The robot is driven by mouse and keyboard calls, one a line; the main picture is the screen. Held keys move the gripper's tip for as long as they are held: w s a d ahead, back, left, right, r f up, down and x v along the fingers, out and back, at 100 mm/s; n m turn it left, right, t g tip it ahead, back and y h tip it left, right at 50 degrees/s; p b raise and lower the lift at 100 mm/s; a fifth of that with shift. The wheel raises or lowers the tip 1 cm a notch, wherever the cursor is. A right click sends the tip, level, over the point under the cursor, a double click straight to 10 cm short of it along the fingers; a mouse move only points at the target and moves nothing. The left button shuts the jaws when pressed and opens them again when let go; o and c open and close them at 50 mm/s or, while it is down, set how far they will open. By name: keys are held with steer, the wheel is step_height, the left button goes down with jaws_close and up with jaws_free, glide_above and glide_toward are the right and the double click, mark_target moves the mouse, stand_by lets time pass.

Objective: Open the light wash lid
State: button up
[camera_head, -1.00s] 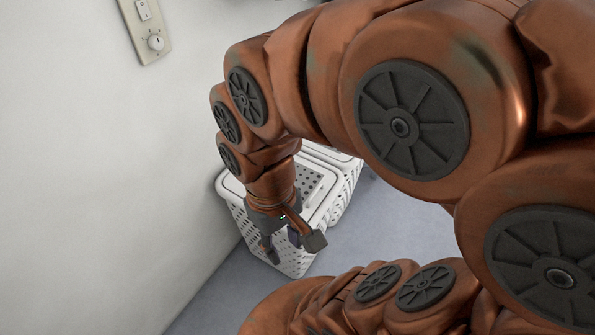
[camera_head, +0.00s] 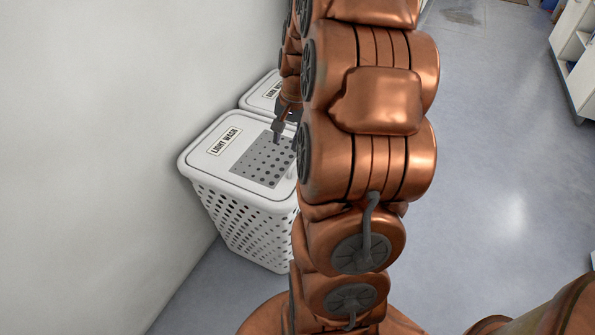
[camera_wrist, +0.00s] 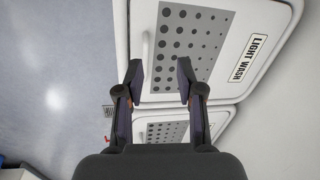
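The light wash lid (camera_head: 207,163) is white, with a grey perforated panel and a "LIGHT WASH" label (camera_head: 224,142). It lies flat and shut on its white basket (camera_head: 248,226) beside the wall. The lid also shows in the wrist view (camera_wrist: 228,80), with a slim white handle (camera_wrist: 145,48) near its edge. My gripper (camera_wrist: 159,72) is open and empty, its fingertips over the lid's panel and near the handle. In the head view my gripper (camera_head: 284,132) shows above the lid's far right part, partly hidden by my arm. I cannot tell whether it touches the lid.
A second lidded white basket (camera_head: 262,91) stands right behind, with its own label and perforated panel, also in the wrist view (camera_wrist: 157,129). The wall (camera_head: 120,130) is close on the left. The floor (camera_head: 490,170) to the right is clear up to a white shelf unit (camera_head: 578,60).

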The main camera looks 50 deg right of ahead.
steer(key=m+b, duration=0.2)
glide_toward(296, 160)
steer(key=shift+w+a+f, duration=0.15)
steer(key=shift+w+f, duration=0.05)
steer(key=shift+f, duration=1.15)
steer(key=shift+w+a+f, duration=0.1)
steer(key=shift+w+f, duration=0.1)
steer(key=shift+f, duration=1.15)
steer(key=shift+w+a+f, duration=0.15)
steer(key=shift+w+f, duration=0.05)
steer(key=shift+f, duration=1.1)
steer(key=shift+c, duration=0.4)
jaws_close()
